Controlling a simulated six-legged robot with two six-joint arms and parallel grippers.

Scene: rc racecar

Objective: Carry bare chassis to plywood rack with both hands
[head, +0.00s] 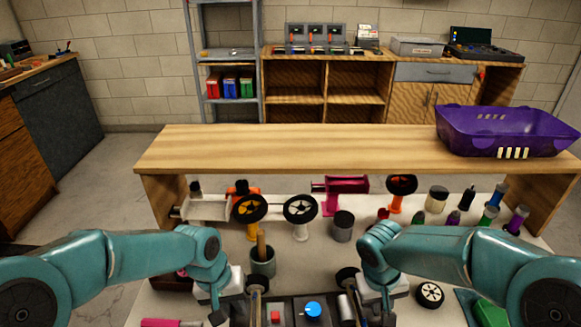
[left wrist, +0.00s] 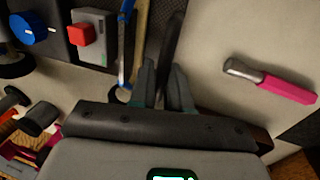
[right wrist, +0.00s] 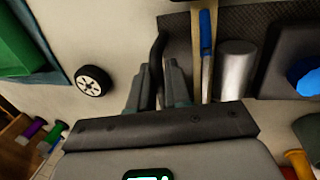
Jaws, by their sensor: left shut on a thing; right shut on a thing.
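My left gripper (left wrist: 163,85) is shut on a dark bar (left wrist: 168,45) in the left wrist view. My right gripper (right wrist: 157,85) is shut on a similar dark bar (right wrist: 157,50) in the right wrist view. A dark textured plate (right wrist: 262,18) shows beside the right bar. The bars and plate look like parts of the chassis, but I cannot make out its whole outline. My arms hide part of it in the head view. A plywood-coloured rack (head: 300,148) with a flat top and side panels stands ahead of both arms; I cannot be sure it is the named rack.
A purple bin (head: 510,130) sits at the rack's right end. Wheels, pots and bottles crowd the bench under it. A box with a blue knob (head: 313,310) lies between the grippers. A pink-handled tool (left wrist: 290,90) lies nearby. The rack's left and middle top are clear.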

